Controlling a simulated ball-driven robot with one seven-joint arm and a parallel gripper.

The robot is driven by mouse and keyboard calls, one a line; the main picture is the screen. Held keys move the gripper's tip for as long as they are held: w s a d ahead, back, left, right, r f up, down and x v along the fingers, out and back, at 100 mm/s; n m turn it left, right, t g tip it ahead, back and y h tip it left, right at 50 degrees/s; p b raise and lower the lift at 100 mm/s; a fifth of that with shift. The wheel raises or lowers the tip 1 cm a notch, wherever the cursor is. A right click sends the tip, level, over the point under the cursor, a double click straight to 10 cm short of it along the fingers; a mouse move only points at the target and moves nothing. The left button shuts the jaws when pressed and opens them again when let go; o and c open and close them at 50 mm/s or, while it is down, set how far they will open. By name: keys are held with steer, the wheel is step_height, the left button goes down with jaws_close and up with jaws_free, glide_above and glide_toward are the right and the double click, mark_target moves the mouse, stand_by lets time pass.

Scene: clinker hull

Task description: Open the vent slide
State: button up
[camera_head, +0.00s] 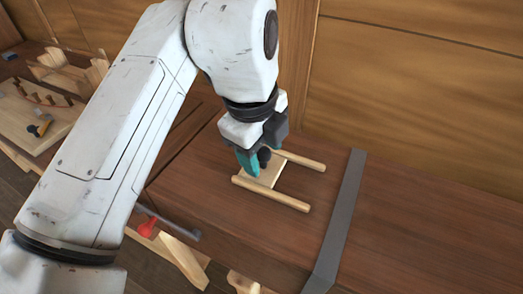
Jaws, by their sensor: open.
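The vent slide appears to be the small pale wooden panel (262,178) between two parallel light wooden rails (285,201) on the brown plank surface. The panel sits toward the left end of the rails, and bare brown surface shows between the rails to its right. My gripper (256,163) points down over the panel, with teal fingers. It is open. A dark knob-like part (265,155) shows beside the fingers, and I cannot tell whether they touch it. My gripper and wrist hide the panel's upper left part.
A grey strap (343,215) crosses the surface to the right of the rails. A red-ended tool (147,228) is at the lower left edge. A wooden board (45,122) with pegs and a yellow-handled tool is at far left. A panelled wooden wall (420,80) rises behind.

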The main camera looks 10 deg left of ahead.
steer(key=shift+c, duration=0.3)
jaws_close()
stand_by(0.3)
